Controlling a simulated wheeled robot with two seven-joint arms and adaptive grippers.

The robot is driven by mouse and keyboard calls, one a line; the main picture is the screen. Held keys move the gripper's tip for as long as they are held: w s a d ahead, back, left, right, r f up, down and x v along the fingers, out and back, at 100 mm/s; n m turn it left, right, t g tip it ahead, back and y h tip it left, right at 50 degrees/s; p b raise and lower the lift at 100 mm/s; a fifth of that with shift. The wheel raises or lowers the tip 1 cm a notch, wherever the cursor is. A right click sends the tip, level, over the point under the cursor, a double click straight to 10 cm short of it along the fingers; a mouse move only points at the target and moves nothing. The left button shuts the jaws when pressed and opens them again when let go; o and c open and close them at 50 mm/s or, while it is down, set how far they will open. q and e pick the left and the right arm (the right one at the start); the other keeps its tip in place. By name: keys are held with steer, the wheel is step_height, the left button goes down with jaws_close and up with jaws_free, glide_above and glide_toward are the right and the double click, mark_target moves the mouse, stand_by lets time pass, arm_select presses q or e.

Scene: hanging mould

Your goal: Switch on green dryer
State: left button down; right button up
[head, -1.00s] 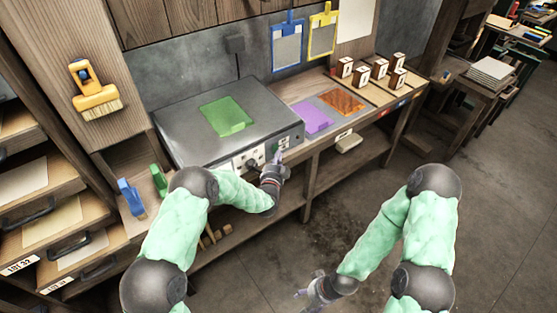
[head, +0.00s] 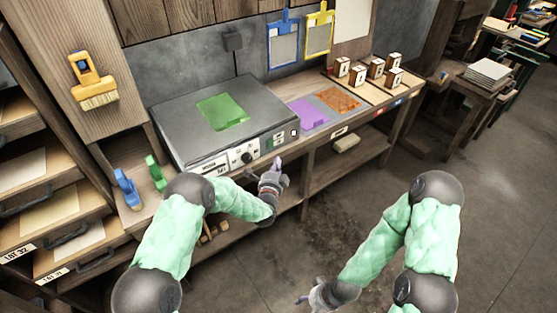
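The dryer is a grey metal box (head: 180,122) on the bench with a green sheet (head: 222,112) lying on its top. Its front panel (head: 215,168) carries a dark round knob (head: 247,158), small labels and small switches (head: 281,139) near the right end. I cannot tell whether it is on. My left gripper (head: 278,163) is just in front of and below the right part of the panel, apparently apart from it. Its fingers are too small to tell open from shut. My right gripper (head: 302,299) hangs low over the floor, away from the bench; its fingers are also unclear.
Purple (head: 309,114) and orange (head: 338,99) sheets lie right of the dryer, with several wooden blocks (head: 357,75) beyond. Blue (head: 125,187) and green (head: 155,172) tools stand at left. A brush (head: 93,82) hangs above. The floor in front is clear.

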arm_select(q)
steer(key=s+a+p, duration=0.1)
steer(key=s, duration=0.6)
steer(key=shift+s+f, duration=0.2)
steer(key=shift+f, duration=0.15)
steer(key=shift+a+f, duration=0.1)
steer(key=s+a+f+n+g, duration=0.2)
steer(key=s+f+n+g, duration=0.2)
steer(key=s+f+n, duration=0.3)
steer(key=s+a+f+n+g, duration=0.3)
steer(key=s+f+n+g, duration=0.15)
steer(key=s+f, duration=0.35)
steer(key=s+f+n+g, duration=0.2)
steer(key=s+n+g, duration=0.2)
steer(key=s, duration=0.6)
steer(key=s+a+f+n+g+h, duration=0.1)
steer(key=s+n+g, duration=0.3)
steer(key=s, duration=0.7)
steer(key=shift+a+f+n, duration=0.3)
steer(key=shift+f+n, duration=0.25)
steer(key=shift+n, duration=0.7)
